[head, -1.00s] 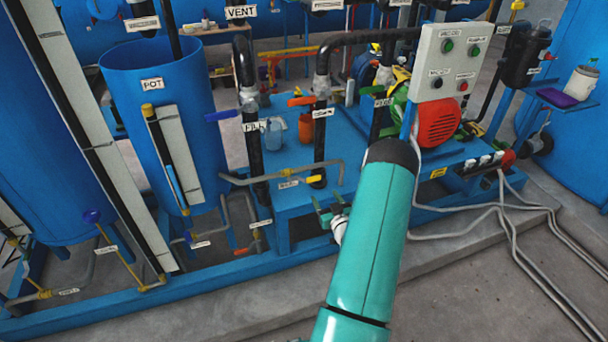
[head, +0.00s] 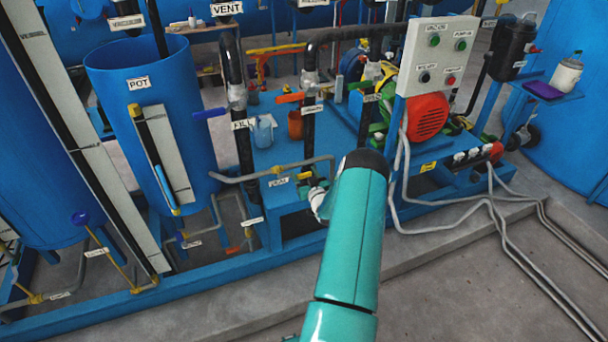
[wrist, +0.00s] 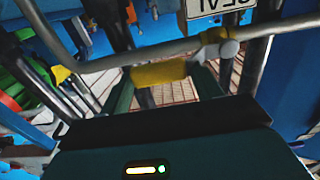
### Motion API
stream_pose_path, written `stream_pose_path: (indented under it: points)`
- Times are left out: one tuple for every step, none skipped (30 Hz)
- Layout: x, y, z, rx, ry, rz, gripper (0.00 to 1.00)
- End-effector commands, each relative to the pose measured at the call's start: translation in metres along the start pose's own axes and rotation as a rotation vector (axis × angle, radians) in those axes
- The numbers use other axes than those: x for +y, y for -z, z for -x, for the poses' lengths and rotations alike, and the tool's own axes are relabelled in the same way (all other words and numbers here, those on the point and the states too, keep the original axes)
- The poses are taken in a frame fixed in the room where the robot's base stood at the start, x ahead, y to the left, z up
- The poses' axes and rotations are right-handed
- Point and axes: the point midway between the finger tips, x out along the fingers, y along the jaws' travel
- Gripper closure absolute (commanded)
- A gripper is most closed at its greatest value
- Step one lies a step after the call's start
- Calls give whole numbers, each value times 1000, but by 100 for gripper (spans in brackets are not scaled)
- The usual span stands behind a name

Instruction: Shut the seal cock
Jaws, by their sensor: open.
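The seal cock has a yellow handle (head: 305,176) on a thin grey pipe, beside the white SEAL label (head: 278,182). In the wrist view the yellow handle (wrist: 160,73) lies roughly along the grey pipe (wrist: 115,60), and the label (wrist: 215,8) appears upside down at the top. My gripper (wrist: 165,92) is open, with its dark green fingers on either side of the handle. I cannot tell whether either finger touches it. In the head view my gripper (head: 318,188) is just right of the handle, partly hidden by my arm.
A thick black pipe (head: 240,150) with a blue handle stands left of the cock. An orange handle (head: 290,98) is above it. The switch panel (head: 437,55) and red motor (head: 427,117) are to the right.

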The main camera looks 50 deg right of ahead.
Motion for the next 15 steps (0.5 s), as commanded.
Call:
stream_pose_path:
  points:
    - [0, 0, -4, 0, 1, -1, 36]
    - [0, 0, -6, 0, 1, -1, 36]
    - [0, 0, -7, 1, 1, -1, 36]
    - [0, 0, -8, 1, 1, -1, 36]
    - [0, 0, -8, 1, 0, -1, 36]
    - [0, 0, -8, 0, 0, -1, 36]
    - [0, 0, -8, 0, 0, -1, 36]
    - [0, 0, -8, 0, 0, -1, 36]
    - [0, 0, -8, 0, 1, -1, 36]
    - [0, 0, -8, 0, 1, -1, 36]
    - [0, 0, -8, 0, 1, -1, 38]
    - [0, 0, -8, 0, 0, -1, 46]
    - [0, 0, -8, 0, 1, -1, 52]
    - [0, 0, -8, 0, 1, -1, 58]
    - [0, 0, -8, 0, 1, -1, 66]
